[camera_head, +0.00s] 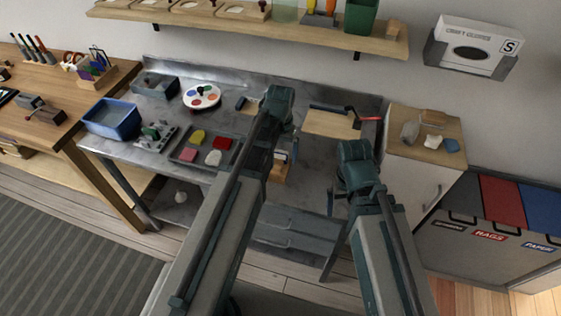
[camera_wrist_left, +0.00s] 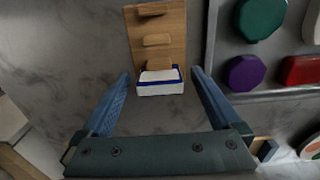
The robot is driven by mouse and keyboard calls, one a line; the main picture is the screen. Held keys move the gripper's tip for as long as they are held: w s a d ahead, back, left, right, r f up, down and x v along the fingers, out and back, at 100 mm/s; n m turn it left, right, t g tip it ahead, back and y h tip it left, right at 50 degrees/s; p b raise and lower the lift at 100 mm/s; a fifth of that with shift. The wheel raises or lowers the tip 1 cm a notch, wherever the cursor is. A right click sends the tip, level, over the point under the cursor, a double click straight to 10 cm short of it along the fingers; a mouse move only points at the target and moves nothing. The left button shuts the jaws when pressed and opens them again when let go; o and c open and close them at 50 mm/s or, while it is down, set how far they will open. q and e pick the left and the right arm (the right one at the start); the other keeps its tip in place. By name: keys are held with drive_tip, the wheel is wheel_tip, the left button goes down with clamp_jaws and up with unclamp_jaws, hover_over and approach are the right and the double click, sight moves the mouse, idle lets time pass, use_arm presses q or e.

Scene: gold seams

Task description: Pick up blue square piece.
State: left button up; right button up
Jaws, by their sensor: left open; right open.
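A white block with blue edges (camera_wrist_left: 160,82) rests against a small wooden stand (camera_wrist_left: 157,30) in the left wrist view. It is the only blue-marked piece near my left gripper; I cannot tell if it is the blue square piece. In the head view the wooden stand (camera_head: 278,173) is partly hidden by my left arm. My left gripper (camera_wrist_left: 161,78) is open, with its fingers either side of the block and clear gaps on both sides. I cannot tell its height above the block. My right gripper (camera_head: 334,203) is open and empty, over the bench's front right.
A grey tray (camera_head: 175,158) holds several coloured pieces, partly behind my left arm. A paint palette (camera_head: 201,96), blue bin (camera_head: 112,118) and wooden board (camera_head: 331,124) are also on the metal bench. A small cabinet (camera_head: 425,170) stands to the right.

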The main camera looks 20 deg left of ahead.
sight(280, 151)
use_arm(q)
drive_tip(key=shift+f, duration=0.15)
use_arm(e)
drive_tip(key=shift+f, duration=0.1)
use_arm(q)
drive_tip(key=c, duration=1.5)
drive_tip(key=shift+r+p, duration=0.65)
drive_tip(key=shift+p, duration=0.05)
use_arm(e)
drive_tip(key=shift+r, duration=0.6)
use_arm(q)
wheel_tip(280, 151, up, 3)
drive_tip(key=p, duration=0.3)
use_arm(e)
wheel_tip(280, 151, up, 3)
drive_tip(key=shift+r, duration=0.1)
use_arm(q)
drive_tip(key=s+a, duration=0.3)
drive_tip(key=a, duration=0.1)
drive_tip(key=s+a, duration=0.7)
drive_tip(key=a, duration=0.1)
drive_tip(key=shift+s+r+p, duration=0.2)
drive_tip(key=shift+r+p, duration=0.15)
drive_tip(key=shift+p, duration=0.05)
use_arm(e)
drive_tip(key=shift+r, duration=0.3)
drive_tip(key=shift+c, duration=0.3)
